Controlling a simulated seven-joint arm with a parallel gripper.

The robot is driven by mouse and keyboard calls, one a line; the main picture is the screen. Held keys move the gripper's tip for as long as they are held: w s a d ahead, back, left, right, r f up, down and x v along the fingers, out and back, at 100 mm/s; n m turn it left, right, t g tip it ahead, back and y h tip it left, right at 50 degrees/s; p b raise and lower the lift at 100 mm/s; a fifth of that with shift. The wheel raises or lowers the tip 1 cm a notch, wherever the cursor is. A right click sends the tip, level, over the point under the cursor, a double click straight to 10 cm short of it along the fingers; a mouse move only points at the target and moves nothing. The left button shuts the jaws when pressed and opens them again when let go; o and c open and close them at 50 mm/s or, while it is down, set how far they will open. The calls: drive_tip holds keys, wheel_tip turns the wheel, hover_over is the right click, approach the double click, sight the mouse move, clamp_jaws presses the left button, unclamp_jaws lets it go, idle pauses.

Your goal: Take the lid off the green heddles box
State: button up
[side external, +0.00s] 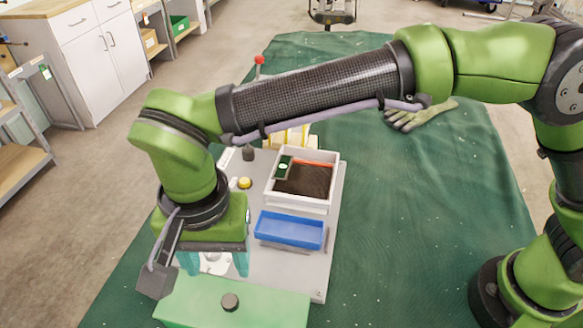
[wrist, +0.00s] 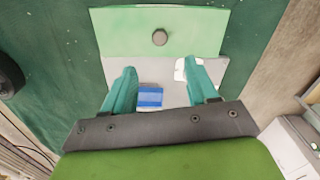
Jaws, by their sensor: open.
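The green heddles box shows its pale green lid (side external: 205,304) at the bottom of the side view, cut off by the frame edge. The lid lies flat with a dark round knob (side external: 230,301) on top. In the wrist view the lid (wrist: 115,35) is at the top, with the knob (wrist: 160,38) near its middle. My gripper (side external: 215,266) is open, its teal fingers pointing down and apart. In the wrist view the gripper (wrist: 161,68) has nothing between its fingertips, and the knob lies beyond them. The box walls are mostly hidden.
A grey board (side external: 325,262) carries a blue tray (side external: 290,230), a white box (side external: 300,204) with dark contents and a yellow button (side external: 244,183). A red-tipped lever (side external: 259,60) stands behind. A glove (side external: 420,115) lies on the green cloth (side external: 430,220), which is clear at right.

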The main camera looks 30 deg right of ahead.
hover_over(230, 301)
drive_tip(key=f, duration=0.5)
drive_tip(key=shift+w+d+f, duration=0.15)
drive_tip(key=shift+w+f, duration=0.1)
drive_tip(key=shift+s+a+f, duration=0.1)
drive_tip(key=shift+s+f, duration=0.05)
drive_tip(key=shift+f, duration=1.2)
drive_tip(key=shift+s+a+f, duration=0.1)
drive_tip(key=shift+f, duration=1.25)
clamp_jaws()
